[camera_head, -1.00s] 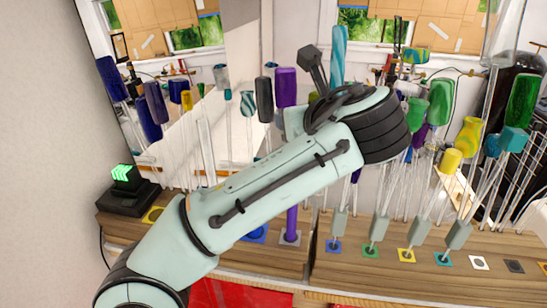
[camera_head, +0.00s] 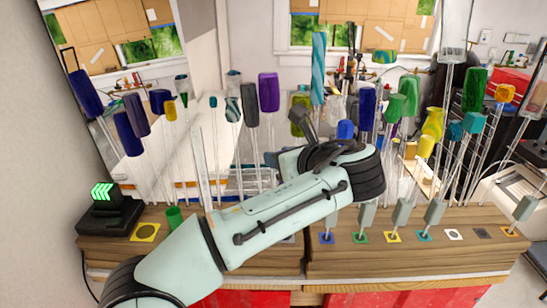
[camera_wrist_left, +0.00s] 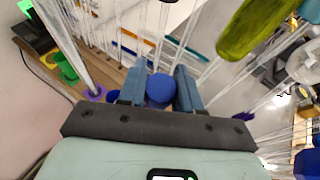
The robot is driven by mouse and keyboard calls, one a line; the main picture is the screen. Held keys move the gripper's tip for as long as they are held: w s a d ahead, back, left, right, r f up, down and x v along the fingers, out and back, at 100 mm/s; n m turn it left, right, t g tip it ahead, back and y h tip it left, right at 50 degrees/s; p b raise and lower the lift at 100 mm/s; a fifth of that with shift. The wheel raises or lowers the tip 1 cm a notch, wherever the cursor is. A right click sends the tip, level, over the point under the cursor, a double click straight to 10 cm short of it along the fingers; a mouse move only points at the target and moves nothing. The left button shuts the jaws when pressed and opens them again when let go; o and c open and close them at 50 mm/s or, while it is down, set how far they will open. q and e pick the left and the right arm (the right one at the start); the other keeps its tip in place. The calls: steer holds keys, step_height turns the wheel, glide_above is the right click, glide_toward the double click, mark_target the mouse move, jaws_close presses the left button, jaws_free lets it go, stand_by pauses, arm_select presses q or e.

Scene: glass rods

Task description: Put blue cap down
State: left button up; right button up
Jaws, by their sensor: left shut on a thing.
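The blue cap (camera_wrist_left: 160,88) sits between the two blue-grey fingers of my left gripper (camera_wrist_left: 160,92) in the left wrist view, and the fingers are shut on it. Clear rods pass just beyond it; I cannot tell how far its lower end is from the shelf. My right gripper is in neither view.
Tall glass rods with coloured caps crowd behind the arm, including a purple cap (camera_head: 268,92) and an olive cap (camera_wrist_left: 250,30) close to the gripper. A green cup (camera_head: 175,218) and a black box with green arrows (camera_head: 110,210) stand at left.

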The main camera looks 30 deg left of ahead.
arm_select(q)
steer(key=shift+w+d, duration=0.25)
steer(key=shift+w, duration=0.1)
steer(key=o, duration=1.1)
steer(key=shift+w, duration=0.1)
steer(key=shift+s, duration=0.2)
steer(key=v, duration=1.2)
steer(key=shift+f, duration=0.1)
